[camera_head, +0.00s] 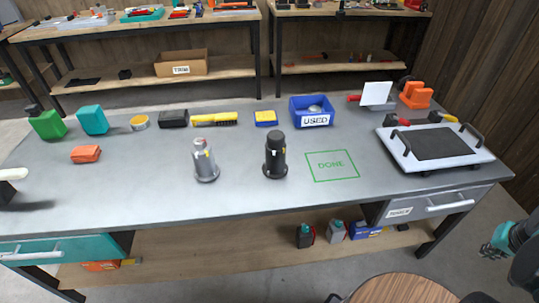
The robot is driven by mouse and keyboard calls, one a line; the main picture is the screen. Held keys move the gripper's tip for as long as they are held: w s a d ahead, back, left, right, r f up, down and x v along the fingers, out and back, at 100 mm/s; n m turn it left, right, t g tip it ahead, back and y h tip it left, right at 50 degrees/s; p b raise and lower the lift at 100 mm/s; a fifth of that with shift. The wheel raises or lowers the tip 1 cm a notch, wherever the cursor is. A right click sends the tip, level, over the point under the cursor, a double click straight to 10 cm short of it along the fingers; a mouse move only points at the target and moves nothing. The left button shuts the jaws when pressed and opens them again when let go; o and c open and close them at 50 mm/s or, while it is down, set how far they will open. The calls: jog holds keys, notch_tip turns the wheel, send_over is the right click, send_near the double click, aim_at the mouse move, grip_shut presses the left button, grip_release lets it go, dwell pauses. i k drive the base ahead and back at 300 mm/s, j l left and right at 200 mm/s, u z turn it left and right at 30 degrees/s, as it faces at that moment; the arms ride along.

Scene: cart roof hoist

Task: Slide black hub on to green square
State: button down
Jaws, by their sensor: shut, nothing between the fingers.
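The black hub (275,158) stands upright on the grey bench top, near its middle. It has a wide round base, a narrower top and a small yellow mark. The green square (313,176) is an outline on the bench marked DONE. It lies just right of the black hub, with a small gap between them, and it is empty. My gripper (487,251), dark and teal, shows at the right edge, beyond the bench's front edge and far from the hub. It is shut and touches neither the hub nor the bench.
A similar grey hub (205,162) stands left of the black one. A blue USED bin (311,119) sits behind the square, and a white tray with black handles (403,157) is to its right. A round wooden stool (402,290) stands in front. Bench front-centre is clear.

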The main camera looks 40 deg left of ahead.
aim_at(275, 167)
jog(key=u, duration=1.85)
jog(key=i+l+z, duration=0.1)
jog(key=l, duration=0.2)
jog(key=i+l, duration=0.1)
jog(key=l, duration=0.15)
jog(key=j+z, duration=0.1)
jog(key=j, duration=0.4)
